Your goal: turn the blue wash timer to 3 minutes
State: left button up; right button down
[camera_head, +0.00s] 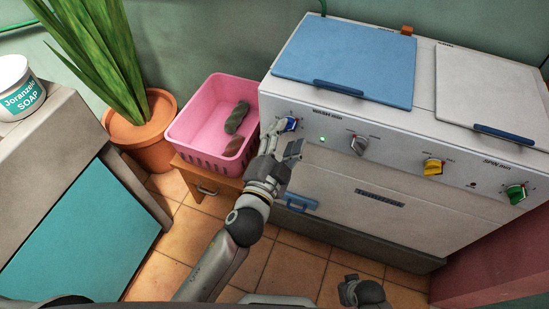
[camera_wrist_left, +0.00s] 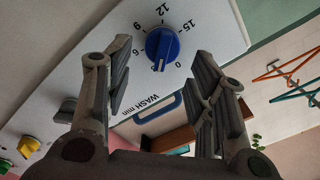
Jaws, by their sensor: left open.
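The blue wash timer knob (camera_head: 291,124) is at the left end of the white washer's control panel. It shows clearly in the left wrist view (camera_wrist_left: 162,46), inside a ring of printed numbers above the words WASH min. Its pointer mark runs along the knob's ridge; I cannot read the exact setting. My left gripper (camera_head: 281,143) is in front of the knob and partly hides it in the head view. In the left wrist view its two fingers (camera_wrist_left: 152,75) are spread wide, with the knob ahead between them, apart from both. My right gripper (camera_head: 360,291) is low at the bottom edge, partly cut off.
The panel also has a grey knob (camera_head: 358,144), a yellow knob (camera_head: 432,166), a green knob (camera_head: 515,193) and a lit green lamp (camera_head: 322,139). A pink basket (camera_head: 190,150) stands close left on a wooden stool (camera_head: 188,176). A potted plant (camera_head: 152,135) is farther left.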

pick_arm(q)
jog(key=v, duration=0.8)
jog(key=shift+s, duration=0.4)
jog(key=shift+a, duration=0.15)
jog(key=s+a+f+n+g+y, duration=0.2)
jog(key=a+f+n+g, duration=0.15)
jog(key=f, duration=0.65)
jog(key=s+a+f+n+g+y, duration=0.25)
jog(key=a+f, duration=0.25)
jog(key=f, duration=0.5)
jog(key=s+a+f+n+g+y, duration=0.15)
jog(key=a+f+g, duration=0.3)
jog(key=f, duration=0.55)
jog(key=s+a+f+n+g, duration=0.3)
jog(key=s+a+f+g, duration=0.15)
jog(key=s+f, duration=0.5)
jog(key=s+a+g+p, duration=0.1)
jog(key=s+a+p, duration=0.2)
jog(key=s+p, duration=1.3)
jog(key=shift+s, duration=1.2)
pick_arm(e)
jog(key=s+d+g, duration=0.1)
jog(key=s+d, duration=0.2)
jog(key=s, duration=1.3)
jog(key=shift+s, duration=0.35)
